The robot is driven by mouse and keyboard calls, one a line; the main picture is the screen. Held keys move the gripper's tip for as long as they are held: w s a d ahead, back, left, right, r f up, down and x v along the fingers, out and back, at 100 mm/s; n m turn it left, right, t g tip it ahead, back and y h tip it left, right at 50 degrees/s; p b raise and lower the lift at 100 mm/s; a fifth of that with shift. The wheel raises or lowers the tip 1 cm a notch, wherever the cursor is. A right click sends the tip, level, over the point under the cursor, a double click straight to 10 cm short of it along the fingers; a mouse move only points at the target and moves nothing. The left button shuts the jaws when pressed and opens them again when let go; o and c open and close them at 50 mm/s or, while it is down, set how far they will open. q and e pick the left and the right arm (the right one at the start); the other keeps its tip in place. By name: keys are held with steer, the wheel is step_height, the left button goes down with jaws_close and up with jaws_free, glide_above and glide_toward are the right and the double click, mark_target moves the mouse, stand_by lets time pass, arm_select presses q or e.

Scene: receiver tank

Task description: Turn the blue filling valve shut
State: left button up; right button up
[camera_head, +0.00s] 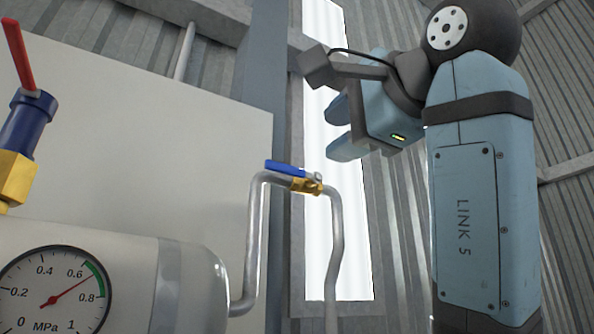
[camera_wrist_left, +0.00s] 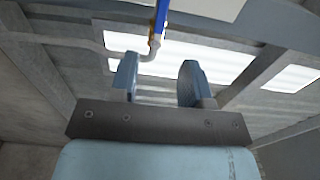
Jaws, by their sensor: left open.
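The blue filling valve's lever (camera_head: 285,167) points left from its brass body (camera_head: 307,186), roughly along the top run of the bent grey pipe (camera_head: 337,235). The lever also shows at the top of the left wrist view (camera_wrist_left: 161,16), with the brass body (camera_wrist_left: 155,41) below it. My left gripper (camera_head: 338,128) is above and a little right of the valve in the head view. Its jaws (camera_wrist_left: 158,66) are open, with nothing between them, and it appears apart from the lever. My right gripper is not in view.
The grey tank (camera_head: 190,280) is at the lower left with a pressure gauge (camera_head: 52,292), its needle between 0.6 and 0.8. A red lever (camera_head: 18,52) tops a blue and brass fitting at the left edge. A pale panel (camera_head: 150,150) stands behind.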

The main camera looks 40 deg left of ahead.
mark_target(285, 168)
arm_select(q)
steer(key=p+x, duration=0.1)
steer(key=x, duration=0.3)
steer(key=p+x, duration=0.2)
steer(key=x, duration=0.2)
steer(key=p+x, duration=0.1)
steer(key=x, duration=0.3)
steer(key=shift+s+a+r, duration=0.15)
steer(key=shift+s+a, duration=0.1)
steer(key=shift+s, duration=0.1)
steer(key=shift+w+a, duration=0.15)
steer(key=shift+a, duration=0.45)
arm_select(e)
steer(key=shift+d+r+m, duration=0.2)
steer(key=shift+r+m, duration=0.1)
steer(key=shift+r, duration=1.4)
arm_select(q)
jaws_close()
